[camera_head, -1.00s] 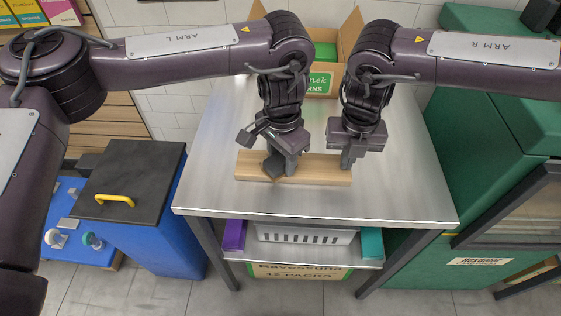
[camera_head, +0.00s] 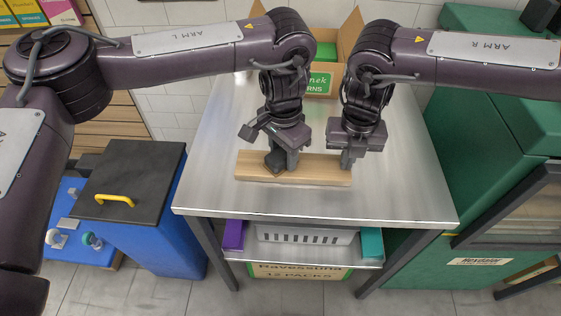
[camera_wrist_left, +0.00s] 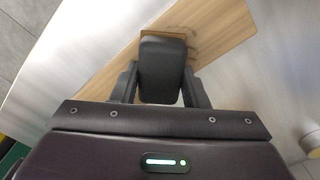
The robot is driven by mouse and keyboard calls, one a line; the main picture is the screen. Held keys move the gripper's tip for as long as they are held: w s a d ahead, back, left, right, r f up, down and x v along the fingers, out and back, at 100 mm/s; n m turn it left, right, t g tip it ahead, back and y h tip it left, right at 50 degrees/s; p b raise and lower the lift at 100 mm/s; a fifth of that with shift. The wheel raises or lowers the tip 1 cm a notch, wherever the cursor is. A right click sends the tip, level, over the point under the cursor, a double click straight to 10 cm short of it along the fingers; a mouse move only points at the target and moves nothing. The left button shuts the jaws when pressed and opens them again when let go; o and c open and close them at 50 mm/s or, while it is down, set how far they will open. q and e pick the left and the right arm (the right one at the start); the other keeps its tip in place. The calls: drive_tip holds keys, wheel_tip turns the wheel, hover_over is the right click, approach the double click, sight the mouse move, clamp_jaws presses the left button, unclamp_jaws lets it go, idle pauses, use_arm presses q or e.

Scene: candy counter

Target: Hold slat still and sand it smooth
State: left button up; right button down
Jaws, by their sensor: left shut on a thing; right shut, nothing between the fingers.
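The slat (camera_head: 315,172), a pale wooden board, lies flat across the steel table. My left gripper (camera_head: 285,159) is shut on a dark grey sanding block (camera_head: 273,161) at the left part of the slat. In the left wrist view the block (camera_wrist_left: 162,68) sits between the fingers, with a brown edge at its far end, over the slat (camera_wrist_left: 222,22). Dark marks show on the wood beside it. My right gripper (camera_head: 346,161) is shut and empty, its fingertips at the slat's right part. I cannot tell how firmly they touch it.
The steel table (camera_head: 400,195) is bare in front of and right of the slat. An open cardboard box (camera_head: 345,45) stands at the back. A blue bin (camera_head: 150,235) with a black lid stands left, green cabinets (camera_head: 480,120) right. A grey basket (camera_head: 300,236) sits below.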

use_arm(q)
drive_tip(key=shift+s, duration=0.75)
drive_tip(key=shift+w+f, duration=0.15)
drive_tip(key=shift+w, duration=0.85)
drive_tip(key=shift+w, duration=0.15)
drive_tip(key=shift+w, duration=0.35)
drive_tip(key=shift+s, duration=0.95)
drive_tip(key=shift+s+f, duration=0.1)
drive_tip(key=shift+s, duration=0.4)
drive_tip(key=shift+w, duration=0.1)
drive_tip(key=shift+w+r, duration=0.2)
drive_tip(key=shift+w, duration=1.2)
drive_tip(key=shift+s+f, duration=0.1)
drive_tip(key=shift+s, duration=0.95)
